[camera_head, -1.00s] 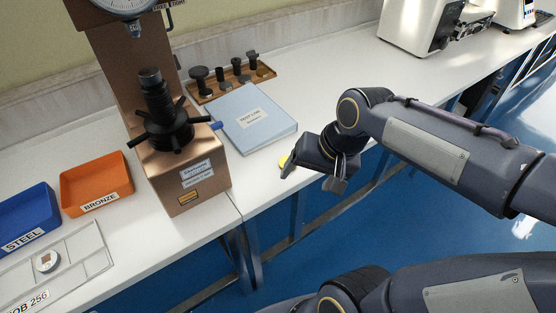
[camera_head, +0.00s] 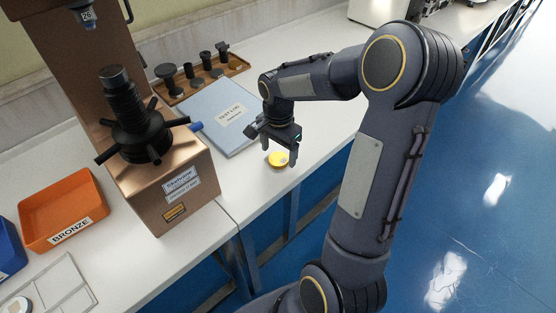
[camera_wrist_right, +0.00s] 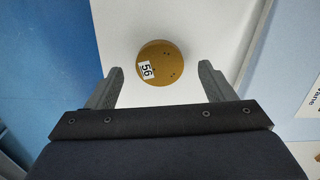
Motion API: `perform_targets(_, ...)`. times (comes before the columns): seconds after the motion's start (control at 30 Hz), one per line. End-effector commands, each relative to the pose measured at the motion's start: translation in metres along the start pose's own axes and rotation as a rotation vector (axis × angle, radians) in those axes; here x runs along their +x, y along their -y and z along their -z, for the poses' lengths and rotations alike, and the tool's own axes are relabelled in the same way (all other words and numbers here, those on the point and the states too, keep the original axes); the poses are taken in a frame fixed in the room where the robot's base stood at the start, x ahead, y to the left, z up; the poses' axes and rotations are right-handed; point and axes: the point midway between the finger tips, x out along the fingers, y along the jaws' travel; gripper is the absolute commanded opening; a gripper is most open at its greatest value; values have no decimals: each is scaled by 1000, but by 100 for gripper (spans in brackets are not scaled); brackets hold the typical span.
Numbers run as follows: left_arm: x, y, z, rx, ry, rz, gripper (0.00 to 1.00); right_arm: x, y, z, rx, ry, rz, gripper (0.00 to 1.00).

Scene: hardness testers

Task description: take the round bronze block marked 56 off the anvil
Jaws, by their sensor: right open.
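The round bronze block marked 56 (camera_wrist_right: 160,62) lies flat on the white bench, not on the anvil. In the head view it is a small yellow disc (camera_head: 278,159) near the bench's front edge. The anvil (camera_head: 113,76) on top of the copper-coloured tester's black screw looks bare. My right gripper (camera_head: 275,148) is open, with its fingers pointing down at the block. In the wrist view the block shows just beyond and between the spread fingertips (camera_wrist_right: 161,69), touching neither. My left gripper is out of view.
A blue test log (camera_head: 222,115) lies behind the block. A wooden tray (camera_head: 208,77) holds several dark fittings. The tester (camera_head: 165,185) with its spoked handwheel (camera_head: 140,135) stands left. The orange BRONZE bin (camera_head: 62,211) is further left. Bench around the block is clear.

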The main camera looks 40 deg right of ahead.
Motion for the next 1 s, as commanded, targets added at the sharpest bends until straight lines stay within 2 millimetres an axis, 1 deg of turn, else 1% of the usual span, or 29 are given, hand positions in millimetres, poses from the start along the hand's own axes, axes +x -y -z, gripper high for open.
perform_targets(0.03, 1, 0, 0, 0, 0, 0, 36, 8, 0, 0, -1, 1, -3, 76)
perform_targets(0.1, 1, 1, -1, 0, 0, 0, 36, 13, 0, 0, -1, 1, -2, 76)
perform_targets(0.37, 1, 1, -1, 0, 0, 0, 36, 16, 0, 0, -1, 0, 1, 76)
perform_targets(0.47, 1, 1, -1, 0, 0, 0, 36, 15, 0, 0, -1, 0, 1, 64)
perform_targets(0.8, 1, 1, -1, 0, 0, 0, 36, 15, 0, 0, -1, 0, 1, 20)
perform_targets(0.83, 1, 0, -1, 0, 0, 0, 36, 15, 0, 0, -1, -1, 2, 18)
perform_targets(0.87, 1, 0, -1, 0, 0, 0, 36, 15, 0, 0, -1, 0, 2, 13)
perform_targets(1.0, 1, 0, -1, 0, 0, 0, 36, 15, 0, 0, -1, -1, 2, 13)
